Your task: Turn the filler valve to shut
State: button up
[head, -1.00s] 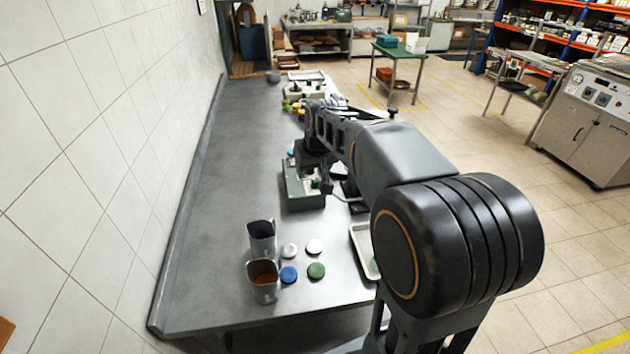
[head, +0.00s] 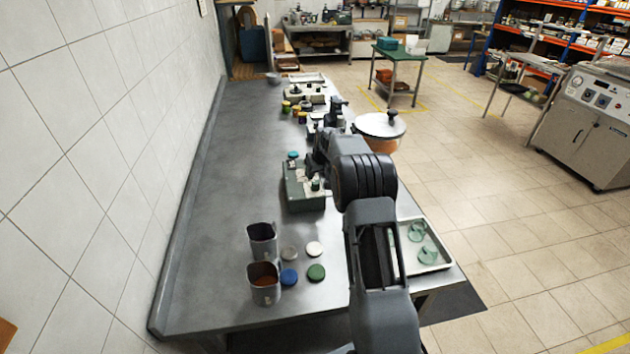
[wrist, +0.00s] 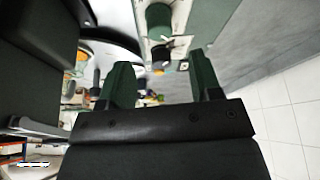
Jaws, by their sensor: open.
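My gripper (wrist: 162,76) is open in the wrist view, its two dark green fingers apart with nothing held. Beyond the fingers is a pale panel with a green cylinder (wrist: 158,18) and a small black knob (wrist: 161,53). The knob shows between and past the fingertips, with no clear contact. In the head view my arm reaches over the green-grey bench unit (head: 302,192), and its end partly hides that unit's right side.
Two grey pitchers (head: 263,284) and several round lids (head: 316,272) sit on the near bench (head: 215,200). A tray (head: 436,262) with clear green pieces lies at the right edge. Small jars and equipment stand farther back. The bench's left strip is clear.

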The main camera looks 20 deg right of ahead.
aim_at(315, 182)
jog(key=p+x, duration=0.1)
jog(key=x, duration=0.6)
jog(key=shift+w+f+p, duration=0.1)
jog(key=shift+f+p, duration=0.15)
jog(key=shift+p, duration=0.05)
jog(key=c, duration=0.9)
jog(key=shift+b, duration=0.3)
jog(key=n+b, duration=0.1)
jog(key=b, duration=0.1)
jog(key=n+y+b, duration=0.1)
jog(key=b, duration=0.1)
jog(key=shift+f+n, duration=0.3)
jog(key=n+b, duration=0.1)
jog(key=n+y+b, duration=0.1)
jog(key=n, duration=0.1)
jog(key=shift+r+n, duration=0.25)
jog(key=shift+n, duration=0.05)
jog(key=n, duration=0.2)
jog(key=n+g+y+p, duration=0.1)
jog(key=n, duration=0.1)
jog(key=shift+a+r+g+y, duration=0.1)
jog(key=shift+r+g+y, duration=0.15)
jog(key=shift+g+y, duration=0.05)
jog(key=shift+n+g+p, duration=0.5)
jog(key=shift+n+p, duration=0.85)
jog(key=shift+n, duration=0.15)
jog(key=shift+f+y, duration=0.15)
jog(key=shift+y, duration=0.15)
